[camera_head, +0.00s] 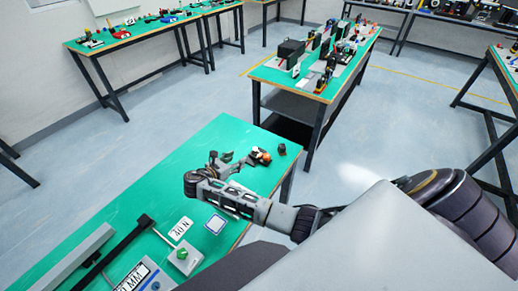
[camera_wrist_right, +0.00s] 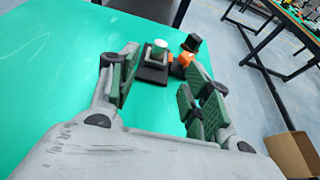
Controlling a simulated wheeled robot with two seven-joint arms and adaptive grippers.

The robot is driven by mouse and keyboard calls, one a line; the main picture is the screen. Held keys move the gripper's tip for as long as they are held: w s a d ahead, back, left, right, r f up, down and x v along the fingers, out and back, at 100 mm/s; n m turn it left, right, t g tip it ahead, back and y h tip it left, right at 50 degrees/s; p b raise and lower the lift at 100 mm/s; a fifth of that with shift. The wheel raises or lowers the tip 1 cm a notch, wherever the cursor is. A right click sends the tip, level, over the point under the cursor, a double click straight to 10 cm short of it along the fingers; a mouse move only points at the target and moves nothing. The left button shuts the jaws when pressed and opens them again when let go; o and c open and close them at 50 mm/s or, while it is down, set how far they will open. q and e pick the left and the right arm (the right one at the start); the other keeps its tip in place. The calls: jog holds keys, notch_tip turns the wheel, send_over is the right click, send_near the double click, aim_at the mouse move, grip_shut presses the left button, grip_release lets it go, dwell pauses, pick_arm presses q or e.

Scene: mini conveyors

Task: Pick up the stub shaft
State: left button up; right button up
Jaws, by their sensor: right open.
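My right gripper (camera_head: 228,164) is over the green table in the head view, its fingers towards a small group of parts. In the right wrist view the gripper (camera_wrist_right: 163,85) is open, with green-padded fingers apart and nothing between the pads. Ahead of the fingertips, a short pale-topped cylinder (camera_wrist_right: 159,46), which looks like the stub shaft, stands upright on a black block (camera_wrist_right: 151,72). An orange part (camera_wrist_right: 183,61) is just right of it, with a black piece (camera_wrist_right: 191,42) behind. My left gripper is not in view.
A dark round part (camera_head: 282,149) stands near the table's right edge. Grey and black rails (camera_head: 115,255), a label plate (camera_head: 181,228) and a box with a green knob (camera_head: 181,256) lie at the near end. The green tabletop (camera_head: 150,195) left of the gripper is clear.

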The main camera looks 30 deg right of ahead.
jog(key=shift+w+a, duration=0.15)
dwell(0.3)
send_near(254, 150)
jog(key=shift+w+x, duration=0.25)
jog(key=shift+x, duration=1.6)
jog(key=shift+a+f, duration=0.1)
jog(key=shift+a, duration=0.05)
jog(key=shift+w+d+f, duration=0.15)
jog(key=shift+d, duration=0.55)
jog(key=shift+x, duration=1.95)
